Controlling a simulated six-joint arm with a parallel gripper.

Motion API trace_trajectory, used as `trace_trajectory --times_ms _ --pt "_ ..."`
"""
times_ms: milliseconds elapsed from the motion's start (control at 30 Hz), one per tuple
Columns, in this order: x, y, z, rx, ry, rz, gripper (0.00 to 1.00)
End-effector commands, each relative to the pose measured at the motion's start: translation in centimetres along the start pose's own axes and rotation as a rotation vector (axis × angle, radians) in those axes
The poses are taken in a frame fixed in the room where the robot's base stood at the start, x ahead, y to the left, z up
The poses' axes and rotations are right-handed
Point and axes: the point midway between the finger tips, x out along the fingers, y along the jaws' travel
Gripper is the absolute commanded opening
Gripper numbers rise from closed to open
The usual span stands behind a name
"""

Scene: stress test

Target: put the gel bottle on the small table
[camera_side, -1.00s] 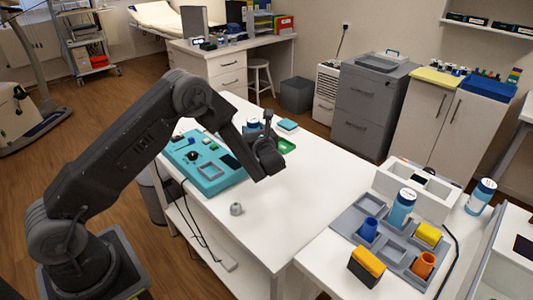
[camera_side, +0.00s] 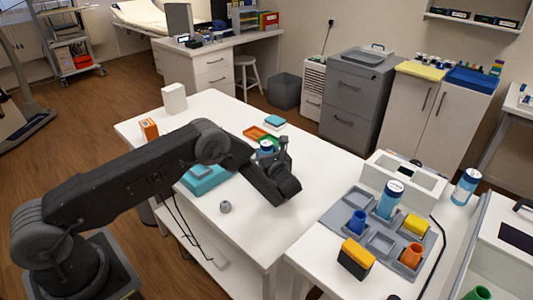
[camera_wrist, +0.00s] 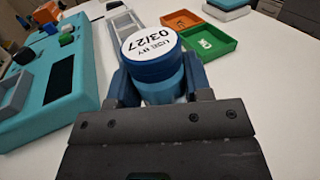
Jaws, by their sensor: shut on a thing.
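The gel bottle (camera_wrist: 158,85), blue with a white top reading "USE BY 03/27", is between the fingers of my gripper (camera_wrist: 160,92) in the wrist view. My gripper is shut on it. In the side view, my gripper (camera_side: 272,150) is over the large white table (camera_side: 240,240), and only the bottle's upper part (camera_side: 265,146) shows past the fingers. Whether its base clears the surface cannot be told. A smaller white table (camera_side: 300,262) stands at the front right. It bears a grey compartment tray (camera_side: 345,205) with another blue, white-topped bottle (camera_side: 390,199) upright in it.
A teal device (camera_wrist: 45,90) lies left of my gripper. Green (camera_wrist: 207,43) and orange (camera_wrist: 182,20) trays lie beyond the bottle. A small grey knob (camera_side: 225,206) sits near the table's front. The tray also holds blue, yellow and orange items. Another similar bottle (camera_side: 466,187) stands farther right.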

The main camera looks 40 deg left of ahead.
Motion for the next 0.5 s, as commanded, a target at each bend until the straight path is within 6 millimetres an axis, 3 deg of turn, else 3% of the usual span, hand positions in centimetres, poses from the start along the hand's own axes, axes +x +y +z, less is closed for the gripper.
trace_trajectory --times_ms 233,267,500 --pt "0.02 -0.02 -0.24 -0.001 -0.001 0.000 0.15" --pt "0.02 -0.02 -0.24 -0.001 0.000 0.000 0.47" --pt "0.01 -0.01 -0.22 -0.001 0.000 0.000 0.70"
